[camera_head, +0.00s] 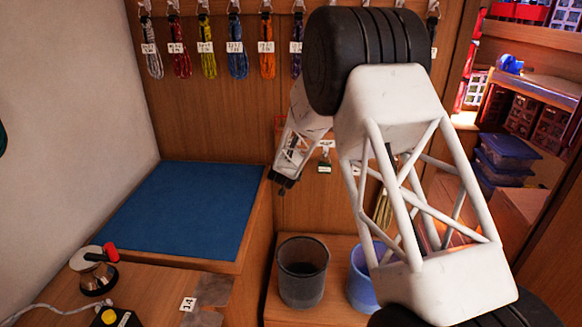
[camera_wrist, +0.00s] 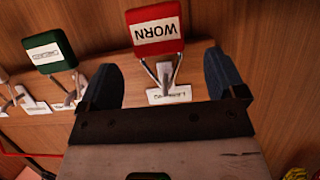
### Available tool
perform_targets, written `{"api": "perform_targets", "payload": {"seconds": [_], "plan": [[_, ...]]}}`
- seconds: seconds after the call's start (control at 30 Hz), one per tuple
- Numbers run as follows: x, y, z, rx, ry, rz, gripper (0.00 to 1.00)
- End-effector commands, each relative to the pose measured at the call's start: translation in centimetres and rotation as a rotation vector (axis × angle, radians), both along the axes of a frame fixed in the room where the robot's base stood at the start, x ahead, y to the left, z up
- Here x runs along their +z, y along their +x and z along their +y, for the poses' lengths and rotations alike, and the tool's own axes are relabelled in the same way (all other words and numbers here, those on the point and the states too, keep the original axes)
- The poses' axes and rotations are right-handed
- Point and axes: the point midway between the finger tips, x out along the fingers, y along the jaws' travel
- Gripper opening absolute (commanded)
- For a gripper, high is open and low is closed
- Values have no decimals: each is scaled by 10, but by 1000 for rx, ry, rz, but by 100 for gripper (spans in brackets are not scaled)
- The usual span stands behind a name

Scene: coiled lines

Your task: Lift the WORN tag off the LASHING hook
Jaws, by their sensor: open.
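The red WORN tag (camera_wrist: 155,28) shows in the wrist view at upper middle, its white label upside down. It hangs on a metal hook (camera_wrist: 152,70) above a white name card (camera_wrist: 169,94), whose upside-down lettering is hard to read. My gripper (camera_wrist: 159,60) is open, with one blue-grey finger on each side of the hook and a gap to both. Nothing is between the fingers but the hook and card in view behind. In the head view my gripper (camera_head: 282,183) is small, left of my arm's large links; I cannot make out the red tag there.
A green tag (camera_wrist: 50,50) hangs on a neighbouring hook, left in the wrist view. The green tag also shows in the head view (camera_head: 324,168). Coiled lines (camera_head: 238,60) hang above. A grey bin (camera_head: 303,271) and a blue bin (camera_head: 362,275) stand below. The blue mat (camera_head: 190,210) is clear.

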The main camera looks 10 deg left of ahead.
Motion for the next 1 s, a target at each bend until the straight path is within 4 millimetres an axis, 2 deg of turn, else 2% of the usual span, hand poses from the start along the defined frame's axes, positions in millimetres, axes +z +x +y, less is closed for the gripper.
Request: {"api": "perform_targets", "payload": {"seconds": [0.3,0.5,1.0], "plan": [[-9,27,-1,0,0,-1,89],[-14,38,-1,1,0,0,89],[-14,41,-1,0,0,0,89]]}}
